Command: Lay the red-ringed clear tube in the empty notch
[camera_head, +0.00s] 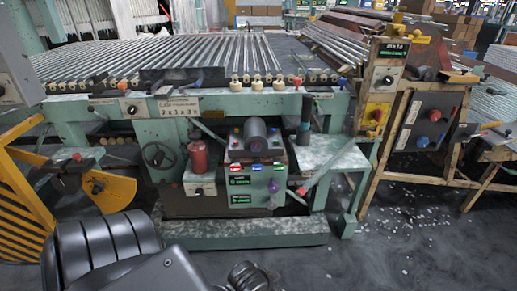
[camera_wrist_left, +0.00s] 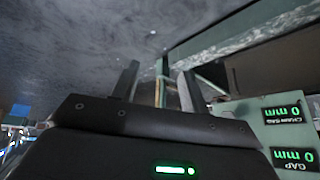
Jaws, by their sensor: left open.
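Many clear glass tubes (camera_head: 200,52) lie side by side across the machine bed in the head view. I cannot single out one with a red ring, nor an empty notch. A row of cream rollers or holders (camera_head: 257,84) runs along the bed's front edge. My left gripper (camera_wrist_left: 157,88) shows in the left wrist view with its two dark fingers apart and nothing between them. It is low, near the machine's front panel. In the head view my black arm fills the lower left, and its fingers cannot be made out. My right gripper is not in view.
The green machine frame (camera_head: 335,104) stands ahead, with a handwheel (camera_head: 158,155), a red cylinder (camera_head: 199,157) and a dark roller (camera_head: 256,136). A panel with green displays (camera_wrist_left: 288,114) is close to the left gripper. A yellow striped guard (camera_head: 28,215) stands left.

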